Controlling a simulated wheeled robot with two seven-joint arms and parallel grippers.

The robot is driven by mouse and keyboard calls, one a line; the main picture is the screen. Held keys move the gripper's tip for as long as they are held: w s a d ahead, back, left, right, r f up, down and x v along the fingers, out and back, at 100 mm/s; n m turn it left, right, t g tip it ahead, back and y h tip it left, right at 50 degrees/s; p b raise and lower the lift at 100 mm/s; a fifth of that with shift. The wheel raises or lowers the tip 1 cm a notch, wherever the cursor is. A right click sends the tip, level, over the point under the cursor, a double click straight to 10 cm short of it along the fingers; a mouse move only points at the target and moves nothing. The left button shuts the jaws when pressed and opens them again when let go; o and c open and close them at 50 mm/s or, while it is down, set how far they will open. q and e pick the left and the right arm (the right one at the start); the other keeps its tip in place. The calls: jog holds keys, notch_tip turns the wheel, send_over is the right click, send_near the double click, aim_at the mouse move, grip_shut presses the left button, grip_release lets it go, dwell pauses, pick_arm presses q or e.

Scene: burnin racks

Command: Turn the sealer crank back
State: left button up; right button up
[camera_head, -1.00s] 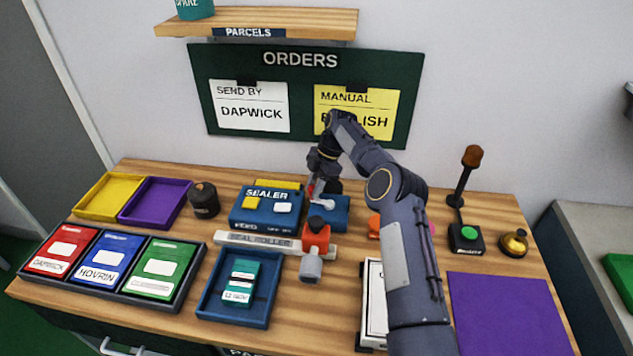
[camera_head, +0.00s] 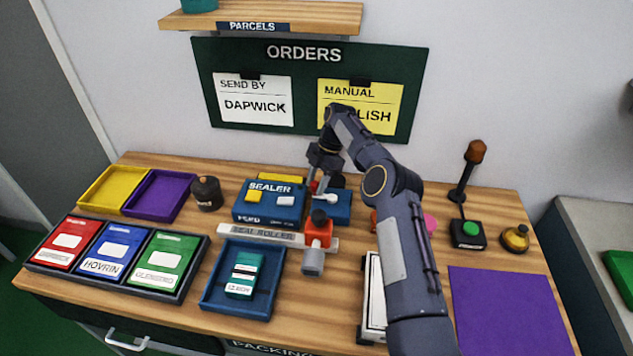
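The blue sealer (camera_head: 268,216) stands at the back middle of the table, with a yellow and a white button on its front. A lower blue block at its right side carries the crank (camera_head: 327,198), a pale lever with a red part. My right gripper (camera_head: 315,190) points down at the crank, its fingers close to the red part. The fingers are small and partly overlapped by the crank, so I cannot tell whether they are closed on it. My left gripper is not in view.
A blue tray (camera_head: 210,302) holds a teal packet. My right arm crosses above the table's right half.

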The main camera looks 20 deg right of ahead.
jog(key=shift+o, duration=0.7)
jog(key=shift+r, duration=0.2)
notch_tip(320, 180, up, 2)
jog(key=shift+r, duration=0.1)
jog(key=s+a+r+b, duration=0.2)
jog(key=s+r, duration=0.1)
jog(key=s, duration=0.1)
jog(key=s+a+r+b, duration=0.1)
jog(key=s+r+b, duration=0.1)
jog(key=s+r, duration=0.2)
jog(key=s+a+r+b, duration=0.2)
jog(key=s+r, duration=0.1)
jog(key=s, duration=0.2)
jog(key=shift+a+r+b, duration=0.15)
jog(key=shift+a+b, duration=0.15)
jog(key=shift+b, duration=0.05)
jog(key=shift+w, duration=0.1)
